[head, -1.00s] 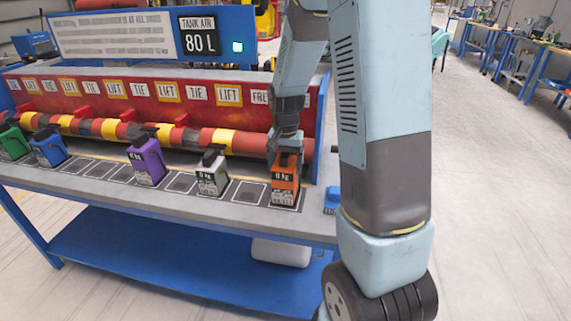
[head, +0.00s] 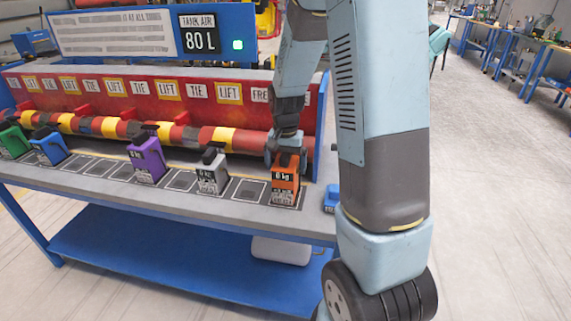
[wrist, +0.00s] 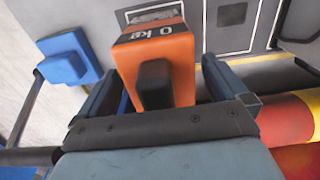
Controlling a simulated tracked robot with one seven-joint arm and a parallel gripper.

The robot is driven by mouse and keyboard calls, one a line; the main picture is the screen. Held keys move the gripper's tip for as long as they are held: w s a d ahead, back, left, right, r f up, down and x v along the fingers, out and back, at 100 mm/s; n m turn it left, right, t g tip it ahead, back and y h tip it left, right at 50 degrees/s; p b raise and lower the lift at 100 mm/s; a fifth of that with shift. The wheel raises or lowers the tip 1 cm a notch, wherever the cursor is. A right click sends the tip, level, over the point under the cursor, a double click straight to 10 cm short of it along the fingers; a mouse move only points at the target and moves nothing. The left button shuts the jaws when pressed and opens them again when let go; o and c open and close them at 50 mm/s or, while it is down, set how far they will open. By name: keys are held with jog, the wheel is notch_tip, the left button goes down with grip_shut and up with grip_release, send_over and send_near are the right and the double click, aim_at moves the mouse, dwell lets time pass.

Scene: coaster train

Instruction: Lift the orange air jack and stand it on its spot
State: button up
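The orange air jack (head: 285,186) stands upright at the right end of the row on the bench, over a white-outlined spot. In the wrist view, the orange jack (wrist: 176,58) shows its "0 kg" label and a black knob toward me. My gripper (head: 287,155) is over the jack's top, pointing down. In the wrist view, my gripper's fingers (wrist: 163,85) are spread on either side of the jack, with narrow dark gaps between. The jack's base is partly hidden in the wrist view.
A grey jack (head: 212,172), a purple jack (head: 147,159), a blue jack (head: 49,149) and a green jack (head: 13,141) stand to the left. An empty outlined spot (head: 249,190) lies beside the orange jack. A striped red-yellow pipe (head: 228,139) runs close behind. A small blue block (head: 331,198) sits to the right.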

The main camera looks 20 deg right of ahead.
notch_tip(320, 180, up, 13)
jog(key=shift+r, duration=0.35)
jog(key=s+a+r+n+t, duration=0.1)
jog(key=s+r, duration=0.4)
jog(key=s, duration=0.6)
jog(key=s+a+r+n+t, duration=0.2)
jog(key=s+r+n+t, duration=0.2)
jog(key=s, duration=0.8)
jog(key=shift+r+n+t, duration=0.3)
jog(key=shift+r+n, duration=0.5)
jog(key=shift+r, duration=0.05)
dwell(3.9)
